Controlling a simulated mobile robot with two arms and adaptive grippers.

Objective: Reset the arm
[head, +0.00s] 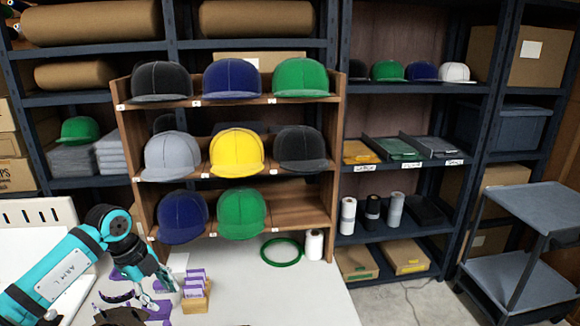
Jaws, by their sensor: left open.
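My left arm comes in from the lower left in teal and black. Its gripper (157,287) is open and appears empty, low over the white table (322,300), just left of a small wooden holder with purple cards (195,291). Purple pieces (157,309) lie on the table under and around the gripper, partly hidden by it. I cannot tell exactly how far the fingertips are above them. My right gripper is not in view.
A wooden cap rack (337,150) with caps in several colours stands at the back of the table. The table's right front is clear. A grey cart (535,212) stands far right.

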